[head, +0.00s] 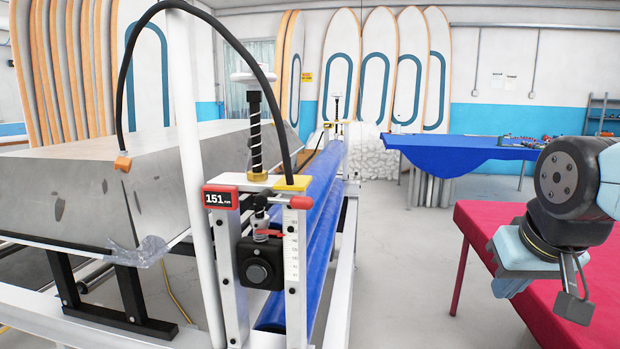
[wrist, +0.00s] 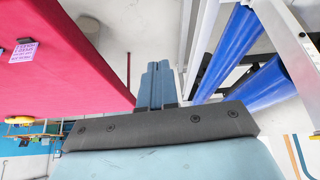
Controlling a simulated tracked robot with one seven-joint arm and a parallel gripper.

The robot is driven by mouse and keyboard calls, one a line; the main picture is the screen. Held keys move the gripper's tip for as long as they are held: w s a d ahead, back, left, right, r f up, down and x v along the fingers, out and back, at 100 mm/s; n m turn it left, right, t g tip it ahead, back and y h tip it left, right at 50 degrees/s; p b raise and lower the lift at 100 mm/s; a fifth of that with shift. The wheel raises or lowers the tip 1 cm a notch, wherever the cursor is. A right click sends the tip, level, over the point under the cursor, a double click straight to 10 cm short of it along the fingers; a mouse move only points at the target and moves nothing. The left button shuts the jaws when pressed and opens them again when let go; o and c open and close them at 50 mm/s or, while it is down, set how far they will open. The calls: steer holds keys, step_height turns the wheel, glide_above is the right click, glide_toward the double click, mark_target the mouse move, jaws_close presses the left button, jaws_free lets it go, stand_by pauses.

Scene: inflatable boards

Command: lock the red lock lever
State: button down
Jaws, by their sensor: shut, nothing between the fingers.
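A small red lever (head: 268,232) sits at the front of the machine's white upright frame, just above a black block with a round knob (head: 258,272). I cannot tell for sure which of the two is the lock lever. My gripper (head: 573,298) is at the right, over the red table and well apart from both. In the wrist view its two blue-grey fingers (wrist: 157,82) are together and empty. The lever does not show clearly there.
A display reading 151 mm (head: 220,198) and a vertical scale are on the frame. Blue rollers (head: 318,200) run behind it, and a grey block (head: 90,185) lies left. The red table (head: 490,225) stands right. Open floor (head: 400,270) lies between machine and table.

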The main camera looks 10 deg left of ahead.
step_height(320, 180, up, 25)
steer(key=n+g, duration=0.4)
steer(key=n, duration=3.1)
glide_above(302, 199)
steer(key=s, duration=0.2)
steer(key=shift+s+d, duration=0.1)
steer(key=shift+d, duration=0.05)
steer(key=f, duration=0.4)
steer(key=w+f, duration=0.1)
steer(key=f, duration=0.4)
steer(key=w+f, duration=0.1)
steer(key=f, duration=0.3)
steer(key=shift+w+f, duration=0.15)
steer(key=shift+f, duration=0.25)
